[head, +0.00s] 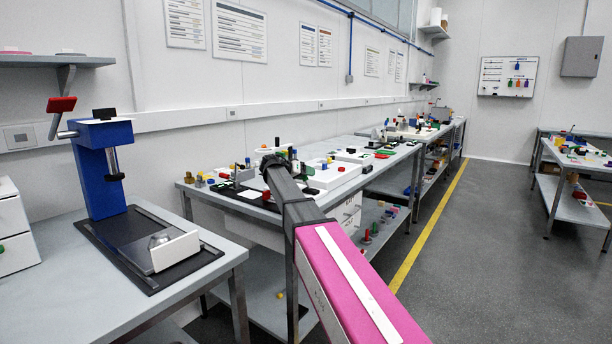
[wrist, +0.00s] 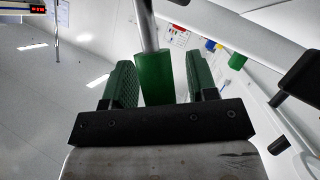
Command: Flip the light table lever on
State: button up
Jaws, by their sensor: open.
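In the wrist view, the lever's green grip (wrist: 159,78) stands on a metal rod (wrist: 147,25) that runs up out of the picture. My gripper (wrist: 161,82) is open, with one green-padded finger on each side of the grip. The grip is between the fingers, closer to the left one, with a clear gap on the right. In the head view, my gripper (head: 272,160) is at the far end of my pink arm, over the middle bench. My arm hides part of that area, and I cannot make out the lever there.
A white box (head: 330,177) stands on the middle bench (head: 372,180), with small parts around it. A blue press with a red-handled lever (head: 62,105) stands on the near left bench (head: 215,262). The floor (head: 480,250) to the right is clear.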

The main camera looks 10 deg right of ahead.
grip_shut()
jog(key=shift+s+r, duration=0.1)
jog(key=shift+s+d+r+m+t+y, duration=0.3)
jog(key=shift+s+d+m+y, duration=0.25)
jog(key=shift+m, duration=0.25)
jog(key=shift+s+d+m+t+y, duration=0.6)
jog(key=shift+s+d+m+y, duration=0.3)
jog(key=shift+m, duration=0.2)
jog(key=shift+s+d+f+m+t+y, duration=0.15)
jog(key=shift+s+d+m+t+y, duration=0.6)
jog(key=shift+m+y, duration=0.15)
jog(key=shift+s+d+f+m+t+y, duration=0.45)
jog(key=shift+d+m+t, duration=0.1)
jog(key=shift+m, duration=0.25)
